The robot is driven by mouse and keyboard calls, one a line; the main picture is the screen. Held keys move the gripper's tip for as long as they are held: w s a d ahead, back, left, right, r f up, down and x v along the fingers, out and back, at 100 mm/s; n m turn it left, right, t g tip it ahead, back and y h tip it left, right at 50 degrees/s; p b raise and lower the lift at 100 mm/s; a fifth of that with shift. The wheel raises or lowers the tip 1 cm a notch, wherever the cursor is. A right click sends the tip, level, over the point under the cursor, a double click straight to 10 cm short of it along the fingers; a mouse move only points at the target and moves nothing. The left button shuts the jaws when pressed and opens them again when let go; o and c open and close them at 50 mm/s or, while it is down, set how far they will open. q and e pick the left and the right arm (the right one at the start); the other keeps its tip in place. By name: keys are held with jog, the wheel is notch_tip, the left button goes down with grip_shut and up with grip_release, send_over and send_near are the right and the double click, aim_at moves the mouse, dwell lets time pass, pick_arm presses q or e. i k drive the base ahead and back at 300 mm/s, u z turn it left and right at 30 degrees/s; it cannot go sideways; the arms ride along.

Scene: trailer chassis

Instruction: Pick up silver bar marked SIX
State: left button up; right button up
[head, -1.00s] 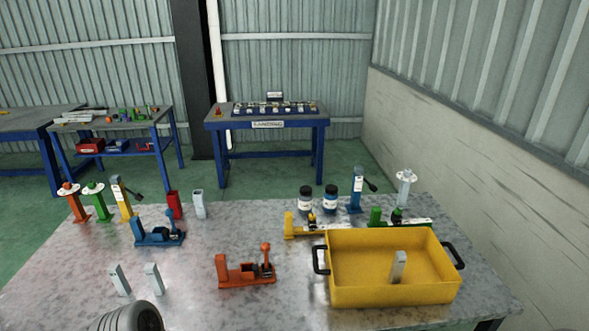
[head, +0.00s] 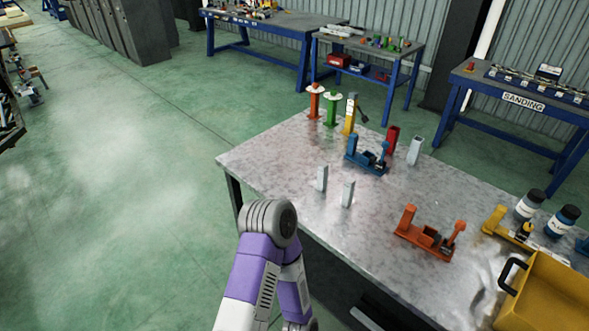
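Two silver bars stand upright on the metal table near its front left edge, one at left (head: 322,178) and one just right of it (head: 347,193). Any marking on them is too small to read. A similar light grey, upright piece (head: 415,150) stands farther back beside a red one. One of my arms, purple and white, rises at the bottom in front of the table's edge, bent at a dark grey joint. Neither gripper can be made out in the head view.
The metal table (head: 270,165) holds a blue clamp (head: 367,157), an orange clamp (head: 430,236) and, at right, a yellow crate (head: 550,295) cut off by the frame. Colored posts stand at its back edge. Green floor left of the table is clear.

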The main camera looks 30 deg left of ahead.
aim_at(323, 167)
jog(key=u, duration=0.35)
jog(key=k, duration=0.25)
jog(key=u, duration=1.6)
jog(key=i, duration=0.9)
jog(key=z, duration=0.2)
